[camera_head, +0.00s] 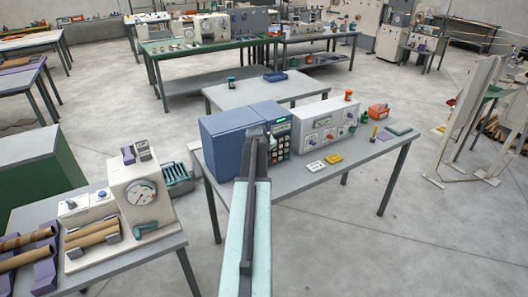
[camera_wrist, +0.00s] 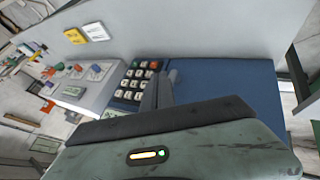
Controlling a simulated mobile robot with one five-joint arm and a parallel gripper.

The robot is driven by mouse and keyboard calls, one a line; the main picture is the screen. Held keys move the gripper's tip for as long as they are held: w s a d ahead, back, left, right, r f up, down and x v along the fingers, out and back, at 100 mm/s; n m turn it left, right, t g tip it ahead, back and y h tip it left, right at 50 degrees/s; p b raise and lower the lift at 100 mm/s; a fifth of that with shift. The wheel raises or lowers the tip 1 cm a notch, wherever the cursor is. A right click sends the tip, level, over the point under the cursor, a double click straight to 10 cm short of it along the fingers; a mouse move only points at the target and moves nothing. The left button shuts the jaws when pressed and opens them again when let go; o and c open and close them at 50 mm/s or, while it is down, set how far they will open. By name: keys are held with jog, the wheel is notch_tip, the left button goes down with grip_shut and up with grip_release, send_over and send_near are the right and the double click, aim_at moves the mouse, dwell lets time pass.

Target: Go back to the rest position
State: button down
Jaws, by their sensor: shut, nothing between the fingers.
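My arm reaches up from the bottom of the head view, and my gripper (camera_head: 257,133) is at its far end, in front of the blue machine (camera_head: 226,143). In the wrist view my gripper (camera_wrist: 172,76) is shut and empty, seen partly past my wrist housing. It is close to the blue casing and the keypad (camera_head: 281,145) of the machine. I cannot tell whether it touches them. The keypad also shows in the wrist view (camera_wrist: 135,82). The green display above the keypad is lit.
A white control box (camera_head: 325,124) stands right of the blue machine on the grey table (camera_head: 350,168). White and yellow cards (camera_head: 333,158) lie at its front. A cream gauge machine (camera_head: 140,195) stands on the left bench. Bare floor (camera_head: 440,240) lies at right.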

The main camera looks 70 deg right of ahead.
jog(key=s+a+r+p, duration=0.2)
jog(key=s+r+p, duration=0.1)
jog(key=r, duration=0.2)
jog(key=shift+a, duration=0.15)
jog(key=shift+s, duration=0.1)
jog(key=w+a+f+n+t+y+b, duration=0.1)
jog(key=w+a+f, duration=0.1)
jog(key=w+a, duration=0.7)
jog(key=w+a+f+n+y+b, duration=0.1)
jog(key=w+a+f, duration=0.1)
jog(key=w+a, duration=0.75)
jog(key=w+a+f+n+y+b, duration=0.2)
jog(key=w+a+f, duration=0.1)
jog(key=w+a, duration=1.2)
jog(key=a+f+n+y+b, duration=0.1)
jog(key=a+f+n, duration=0.1)
jog(key=a, duration=1.9)
jog(key=a+f+n+g+y+b, duration=0.1)
jog(key=a+f+n+y, duration=0.1)
jog(key=a, duration=1.9)
jog(key=shift+a+f+g+b, duration=0.2)
jog(key=shift+f+g+b, duration=0.1)
jog(key=shift+f+b, duration=0.1)
